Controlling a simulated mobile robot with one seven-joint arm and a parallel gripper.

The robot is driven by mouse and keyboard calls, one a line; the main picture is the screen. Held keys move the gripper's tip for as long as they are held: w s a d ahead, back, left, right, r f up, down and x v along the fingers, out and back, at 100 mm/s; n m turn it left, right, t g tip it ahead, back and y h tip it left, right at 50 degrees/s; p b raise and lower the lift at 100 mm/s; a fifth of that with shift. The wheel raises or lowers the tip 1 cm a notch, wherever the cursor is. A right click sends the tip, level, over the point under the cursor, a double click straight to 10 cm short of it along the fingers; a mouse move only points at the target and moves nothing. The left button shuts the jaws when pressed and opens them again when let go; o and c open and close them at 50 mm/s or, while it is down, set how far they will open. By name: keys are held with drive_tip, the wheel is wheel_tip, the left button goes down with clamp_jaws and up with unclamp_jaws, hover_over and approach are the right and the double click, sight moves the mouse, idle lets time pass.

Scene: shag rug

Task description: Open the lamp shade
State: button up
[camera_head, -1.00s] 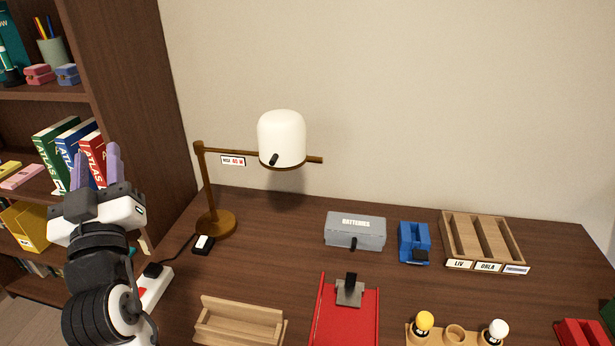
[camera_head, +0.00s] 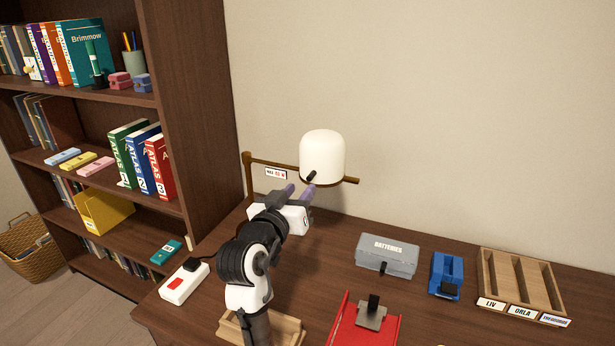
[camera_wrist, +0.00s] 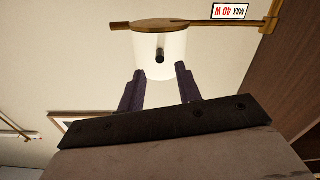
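The lamp shade (camera_head: 322,154) is a white dome on a brown lamp arm (camera_head: 347,180), with a small black knob (camera_head: 311,176) low on its front. The shade also shows upside down in the wrist view (camera_wrist: 174,68), with the knob (camera_wrist: 159,57) between the line of my two fingers. My gripper (camera_head: 299,191) is just below and left of the knob in the head view. Its purple fingers are apart and empty in the wrist view (camera_wrist: 160,84). They appear short of the knob. The lamp's base is hidden behind my arm.
A "MAX 40 W" tag (camera_head: 276,174) hangs on the lamp arm. A grey batteries box (camera_head: 387,257), blue holder (camera_head: 447,275), wooden tray (camera_head: 484,277) and red tray (camera_head: 342,322) stand on the desk. A white power strip (camera_head: 184,282) lies left, near the bookshelf (camera_head: 190,120).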

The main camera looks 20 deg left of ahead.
sight(308, 180)
drive_tip(key=w+p, duration=0.1)
drive_tip(key=w, duration=0.4)
drive_tip(key=shift+d, duration=0.1)
clamp_jaws()
